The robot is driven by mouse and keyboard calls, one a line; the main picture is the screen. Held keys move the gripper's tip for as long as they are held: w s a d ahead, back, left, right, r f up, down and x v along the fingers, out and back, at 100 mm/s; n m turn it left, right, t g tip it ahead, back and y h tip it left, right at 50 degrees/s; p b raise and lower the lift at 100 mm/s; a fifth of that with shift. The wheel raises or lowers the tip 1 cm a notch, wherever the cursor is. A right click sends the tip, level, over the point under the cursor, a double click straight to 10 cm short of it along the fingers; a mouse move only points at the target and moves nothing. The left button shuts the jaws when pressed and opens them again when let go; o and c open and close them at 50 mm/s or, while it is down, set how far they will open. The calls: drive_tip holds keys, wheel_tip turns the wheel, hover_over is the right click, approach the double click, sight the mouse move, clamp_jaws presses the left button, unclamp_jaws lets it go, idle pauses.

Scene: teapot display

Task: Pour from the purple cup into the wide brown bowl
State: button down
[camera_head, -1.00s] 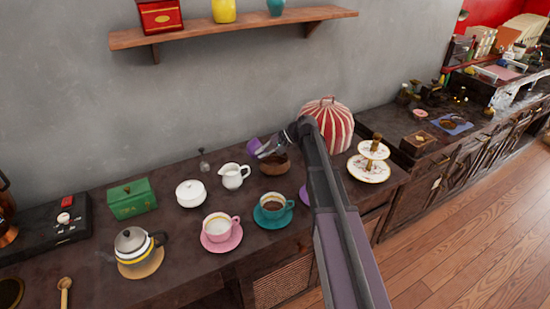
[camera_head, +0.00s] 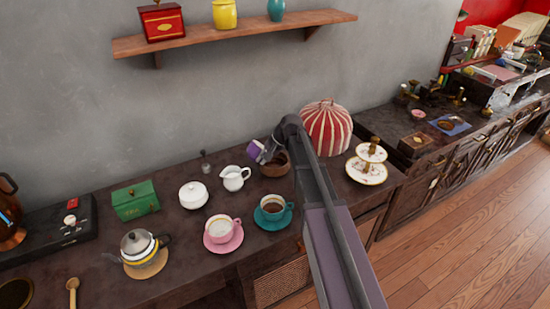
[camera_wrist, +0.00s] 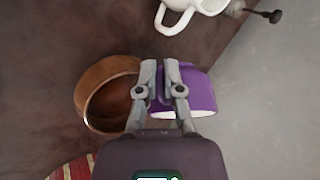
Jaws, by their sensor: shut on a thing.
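The purple cup (camera_head: 254,149) is held up by the back of the counter, just left of and above the wide brown bowl (camera_head: 273,170). My gripper (camera_head: 265,153) is shut on it. In the wrist view the cup (camera_wrist: 200,88) is beside my gripper's fingers (camera_wrist: 164,68), with a strip of its pale rim showing along its lower edge. It looks tilted, but its inside is hidden. The bowl (camera_wrist: 92,95) shows left of the fingers in the wrist view, partly covered by them, with a dark brown inside. No stream of liquid shows.
A white jug (camera_head: 234,179) stands close left of the bowl. A red-striped dome (camera_head: 326,128) and a tiered stand (camera_head: 366,173) are to the right. A shelf (camera_head: 235,33) hangs above.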

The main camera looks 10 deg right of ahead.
drive_tip(key=shift+s+a+r+m+t+h+p, duration=0.35)
drive_tip(key=shift+a+h+p, duration=0.35)
drive_tip(key=shift+h, duration=0.75)
drive_tip(key=shift+s+a+r+m+t+h+p, duration=0.25)
drive_tip(key=shift+s+a+r+h+p, duration=0.4)
drive_tip(key=shift+h, duration=0.75)
drive_tip(key=shift+s+a+r+m+t+h+p, duration=0.25)
drive_tip(key=shift+a+h+p, duration=0.4)
drive_tip(key=shift+h, duration=0.8)
drive_tip(key=shift+d+r, duration=0.1)
drive_tip(key=shift+s, duration=0.15)
